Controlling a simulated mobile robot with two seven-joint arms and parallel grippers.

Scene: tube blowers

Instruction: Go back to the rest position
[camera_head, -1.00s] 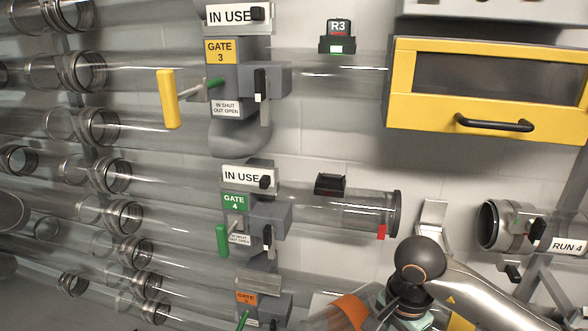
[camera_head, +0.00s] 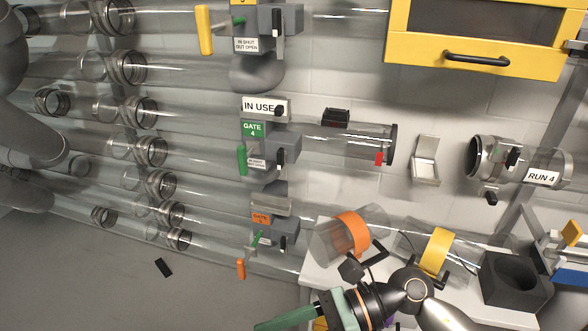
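My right arm comes in at the bottom. Its gripper (camera_head: 298,316) points left near the lower edge, with teal-green parts showing beside a dark wrist. The fingertips are partly cut off by the frame, so I cannot tell whether it is open or shut or holds anything. Grey links at the left edge appear to be my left arm; my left gripper is not in view. The gate 4 unit (camera_head: 254,130), with an "IN USE" plate (camera_head: 262,108) and a green handle (camera_head: 242,159), is on the wall above the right gripper.
Clear tubes run across the wall. A clear canister with an orange band (camera_head: 353,226), one with a yellow band (camera_head: 436,250) and a dark holder (camera_head: 515,281) stand on a white bench just beyond my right arm. A black plate (camera_head: 163,268) lies on the open floor.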

